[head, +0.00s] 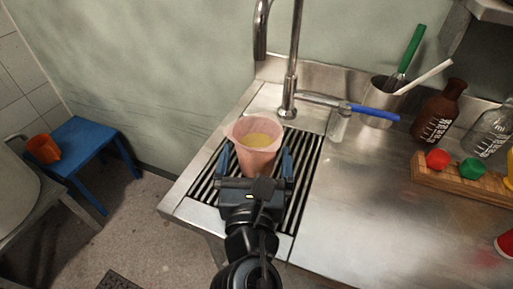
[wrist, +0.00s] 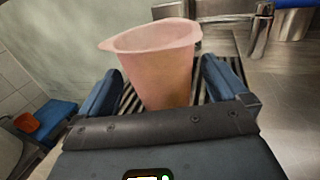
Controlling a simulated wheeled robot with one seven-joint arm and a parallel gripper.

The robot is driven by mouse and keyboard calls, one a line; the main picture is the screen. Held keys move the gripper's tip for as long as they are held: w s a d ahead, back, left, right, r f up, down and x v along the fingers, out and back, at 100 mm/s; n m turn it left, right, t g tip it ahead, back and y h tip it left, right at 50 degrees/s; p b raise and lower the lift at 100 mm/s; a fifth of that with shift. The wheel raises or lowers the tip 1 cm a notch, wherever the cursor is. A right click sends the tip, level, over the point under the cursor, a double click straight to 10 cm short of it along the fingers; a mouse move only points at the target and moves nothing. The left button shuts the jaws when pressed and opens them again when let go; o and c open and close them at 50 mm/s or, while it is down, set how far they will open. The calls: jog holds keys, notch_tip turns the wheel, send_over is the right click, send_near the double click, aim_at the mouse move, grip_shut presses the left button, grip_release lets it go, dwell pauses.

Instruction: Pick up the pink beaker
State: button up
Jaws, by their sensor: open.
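The pink beaker (head: 257,158) stands upright on the slatted drain grate (head: 310,160) of the steel counter, with yellowish liquid visible inside in the head view. It also fills the middle of the wrist view (wrist: 160,75). My gripper (head: 256,165) is open, with one blue finger on each side of the lower part of the beaker. In the wrist view my gripper (wrist: 158,85) shows a gap at the right finger; contact on the left is hard to tell. The base of the beaker is hidden behind my gripper.
A tap (head: 290,95) with a blue lever (head: 374,111) rises behind the beaker. A steel pot (head: 380,98) with utensils, a brown bottle (head: 439,112) and a wooden rack (head: 455,183) stand to the right. The front middle counter is clear. A blue stool (head: 82,150) stands left.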

aim_at(257, 134)
jog(key=shift+w, duration=1.6)
jog(key=c, duration=1)
